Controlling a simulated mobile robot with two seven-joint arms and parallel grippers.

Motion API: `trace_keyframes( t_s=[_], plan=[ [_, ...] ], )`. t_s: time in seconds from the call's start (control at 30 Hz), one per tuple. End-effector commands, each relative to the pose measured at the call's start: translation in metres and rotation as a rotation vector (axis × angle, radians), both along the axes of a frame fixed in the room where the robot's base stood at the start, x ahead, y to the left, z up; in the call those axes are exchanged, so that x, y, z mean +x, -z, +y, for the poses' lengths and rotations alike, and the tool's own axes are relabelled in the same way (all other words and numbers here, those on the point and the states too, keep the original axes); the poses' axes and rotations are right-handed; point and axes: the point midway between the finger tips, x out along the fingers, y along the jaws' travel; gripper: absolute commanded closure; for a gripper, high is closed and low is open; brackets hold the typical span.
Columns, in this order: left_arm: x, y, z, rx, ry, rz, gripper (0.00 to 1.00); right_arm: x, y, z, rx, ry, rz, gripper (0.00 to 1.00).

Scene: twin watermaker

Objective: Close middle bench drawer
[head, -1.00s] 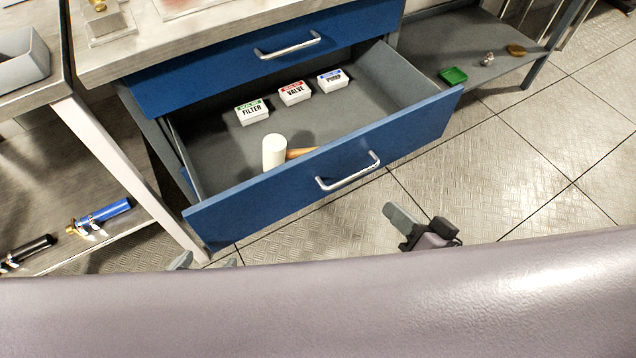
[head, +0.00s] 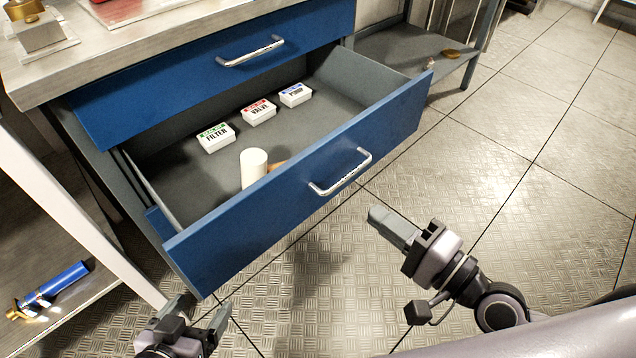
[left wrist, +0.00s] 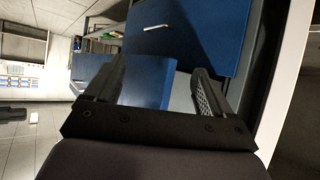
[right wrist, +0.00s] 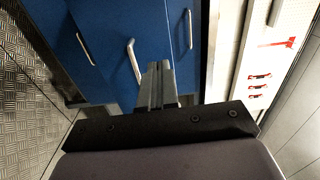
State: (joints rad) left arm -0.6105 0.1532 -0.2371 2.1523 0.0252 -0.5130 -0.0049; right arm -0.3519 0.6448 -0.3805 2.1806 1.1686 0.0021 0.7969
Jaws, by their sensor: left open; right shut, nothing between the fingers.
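The open drawer with a blue front (head: 300,195) and a silver bar handle (head: 342,172) stands pulled out below a shut blue drawer (head: 215,70). Inside it lie the white boxes FILTER (head: 216,138), VALVE (head: 259,112) and PUMP (head: 295,95), and a white-headed mallet (head: 254,166) partly hidden by the front. My right gripper (head: 378,218) is shut and empty, in front of the drawer, apart from the handle. My left gripper (head: 202,310) is open and empty, near the drawer front's lower left corner. Its spread fingers show in the left wrist view (left wrist: 158,75).
A white table leg (head: 75,215) stands left of the drawer, beside a low shelf with a blue cylinder (head: 55,284). A grey lower shelf (head: 400,45) is at the back right. The tiled floor (head: 540,210) to the right is clear.

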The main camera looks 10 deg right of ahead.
Motion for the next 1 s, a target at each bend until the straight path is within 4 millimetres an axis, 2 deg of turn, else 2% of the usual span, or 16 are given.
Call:
trace_keyframes(
  t_s=[0.17, 0.37, 1.0],
  plan=[
    [0.000, 0.000, 0.000, -0.001, 0.000, 0.001, 0.17, 0.004, -0.001, 0.002, 0.016, -0.001, 0.005, 1.00],
    [-0.002, 0.001, 0.004, 0.002, -0.009, 0.013, 0.17, 0.021, -0.003, 0.015, 0.018, 0.000, 0.003, 1.00],
    [-0.004, 0.005, 0.010, 0.004, -0.024, 0.031, 0.17, 0.102, 0.000, 0.074, 0.013, -0.001, 0.004, 1.00]
  ],
)
